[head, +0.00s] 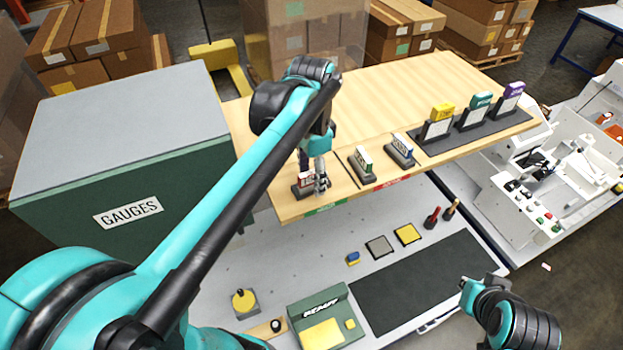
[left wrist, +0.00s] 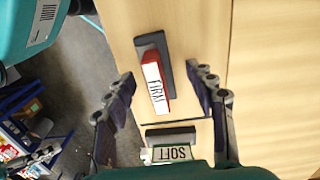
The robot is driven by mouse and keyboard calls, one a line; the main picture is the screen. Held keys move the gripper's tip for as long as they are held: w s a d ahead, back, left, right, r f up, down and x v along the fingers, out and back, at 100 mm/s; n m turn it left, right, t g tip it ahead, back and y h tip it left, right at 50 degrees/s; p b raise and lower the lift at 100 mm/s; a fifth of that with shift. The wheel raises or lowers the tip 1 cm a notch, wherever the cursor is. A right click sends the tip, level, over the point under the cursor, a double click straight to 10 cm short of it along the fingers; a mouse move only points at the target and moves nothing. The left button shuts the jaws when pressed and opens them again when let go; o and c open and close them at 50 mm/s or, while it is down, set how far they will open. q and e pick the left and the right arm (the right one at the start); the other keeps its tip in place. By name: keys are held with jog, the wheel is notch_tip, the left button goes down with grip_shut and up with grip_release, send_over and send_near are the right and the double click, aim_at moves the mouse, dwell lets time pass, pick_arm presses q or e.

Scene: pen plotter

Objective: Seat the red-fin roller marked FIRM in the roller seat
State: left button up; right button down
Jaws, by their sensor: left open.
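The red-fin roller marked FIRM (left wrist: 154,82) sits in a dark holder (left wrist: 147,42) on the wooden shelf. In the head view the red-fin roller (head: 305,180) is near the shelf's left front end, partly hidden by my gripper. My left gripper (head: 319,178) is over it. In the left wrist view my open left gripper (left wrist: 166,82) has one finger on each side of the roller, with gaps showing; its height above the roller is unclear. I cannot pick out the roller seat.
A SOFT roller (left wrist: 172,153) stands beside it. The green-fin (head: 361,160) and blue-fin (head: 401,150) rollers stand to the right. A dark rack (head: 470,132) holds yellow, teal and purple pieces. A GAUGES cabinet (head: 130,215) is left; a white machine (head: 550,180) is right.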

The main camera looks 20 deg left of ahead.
pick_arm(q)
jog(key=shift+s+d, duration=0.1)
jog(key=shift+s, duration=0.15)
jog(key=shift+c, duration=0.6)
jog(key=shift+w+f, duration=0.1)
grip_shut()
